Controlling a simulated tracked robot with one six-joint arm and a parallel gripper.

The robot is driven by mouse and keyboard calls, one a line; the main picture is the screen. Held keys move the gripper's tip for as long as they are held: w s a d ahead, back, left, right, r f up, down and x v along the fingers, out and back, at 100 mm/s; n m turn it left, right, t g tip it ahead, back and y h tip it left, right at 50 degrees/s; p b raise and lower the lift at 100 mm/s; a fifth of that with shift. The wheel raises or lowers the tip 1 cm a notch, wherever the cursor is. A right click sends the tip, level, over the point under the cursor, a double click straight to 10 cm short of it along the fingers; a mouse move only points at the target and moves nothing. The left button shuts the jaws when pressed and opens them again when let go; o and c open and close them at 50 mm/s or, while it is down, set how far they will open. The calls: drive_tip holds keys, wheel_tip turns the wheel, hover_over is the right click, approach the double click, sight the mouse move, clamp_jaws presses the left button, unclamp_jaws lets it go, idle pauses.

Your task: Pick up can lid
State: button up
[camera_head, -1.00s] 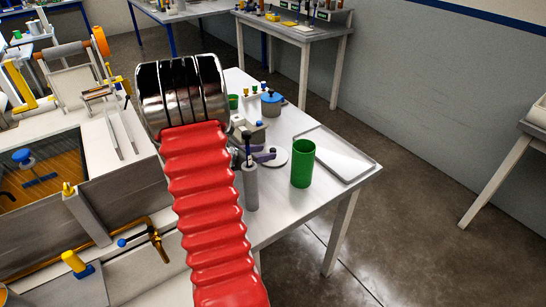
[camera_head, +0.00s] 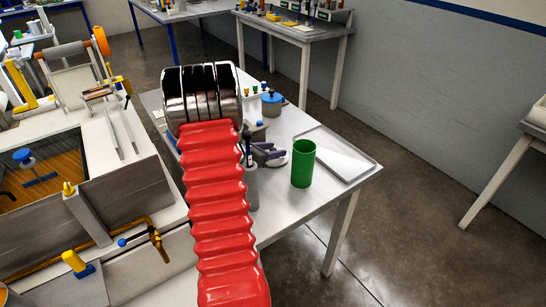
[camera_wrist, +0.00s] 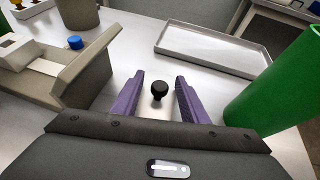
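The can lid shows in the wrist view mainly as a round black knob (camera_wrist: 159,90) on the pale work surface; its disc is hard to make out there. My gripper (camera_wrist: 158,82) is open, with one purple finger on each side of the knob and a gap on both sides. In the head view my purple fingers (camera_head: 272,155) are low over the table just left of the green cylinder, and they mostly hide the lid. Nothing is held.
A tall green cylinder (camera_head: 303,163) stands close on the right, also large in the wrist view (camera_wrist: 285,90). A shallow metal tray (camera_head: 350,166) lies behind it. A beige block fixture (camera_wrist: 70,82) is close on the left. A blue-topped pot (camera_head: 271,105) stands farther back.

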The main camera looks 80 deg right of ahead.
idle(0.5)
clamp_jaws()
